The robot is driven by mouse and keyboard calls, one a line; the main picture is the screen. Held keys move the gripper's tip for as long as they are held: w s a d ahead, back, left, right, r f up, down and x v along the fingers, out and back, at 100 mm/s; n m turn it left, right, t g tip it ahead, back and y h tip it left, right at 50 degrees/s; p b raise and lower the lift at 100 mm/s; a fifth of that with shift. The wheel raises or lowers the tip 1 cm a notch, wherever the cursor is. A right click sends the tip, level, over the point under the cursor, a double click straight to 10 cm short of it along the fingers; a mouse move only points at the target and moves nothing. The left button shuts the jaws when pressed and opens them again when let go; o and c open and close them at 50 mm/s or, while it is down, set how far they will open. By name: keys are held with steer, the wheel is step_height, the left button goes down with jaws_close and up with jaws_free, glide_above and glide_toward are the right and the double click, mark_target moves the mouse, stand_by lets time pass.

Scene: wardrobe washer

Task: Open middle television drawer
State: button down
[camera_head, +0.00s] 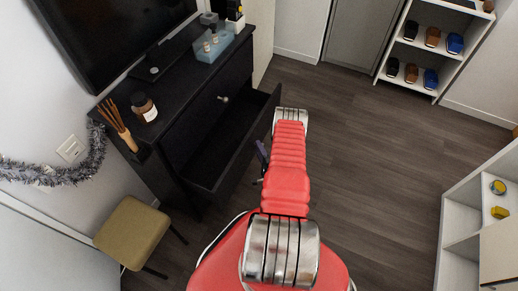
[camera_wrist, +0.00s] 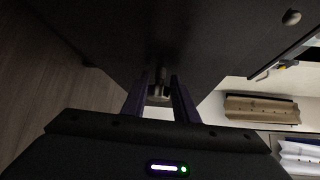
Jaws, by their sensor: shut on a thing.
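The black television dresser (camera_head: 172,112) stands at the left of the head view. A drawer (camera_head: 207,150) below its top drawer is pulled well out, and its inside looks empty and dark. My gripper (camera_wrist: 159,86) is at the outer side of this drawer's front. Its two purple fingers are shut on a small metal knob (camera_wrist: 158,96) in the wrist view. In the head view my arm hides most of the gripper and the held knob. The top drawer above is shut, with its own round knob (camera_head: 223,98); a free knob (camera_wrist: 291,17) also shows in the wrist view.
A television (camera_head: 112,35), a reed diffuser (camera_head: 118,120) and a jar (camera_head: 144,107) are on the dresser. A stool (camera_head: 132,232) stands at its near end. A shoe shelf (camera_head: 412,58) is at the back right, white shelving (camera_head: 462,232) at the right. The wooden floor (camera_head: 365,150) between is clear.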

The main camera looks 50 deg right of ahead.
steer(key=shift+f, duration=0.25)
steer(key=c, duration=1.7)
jaws_free()
steer(key=shift+c, duration=0.2)
steer(key=shift+r, duration=0.1)
steer(key=v, duration=1.4)
steer(key=shift+w, duration=0.1)
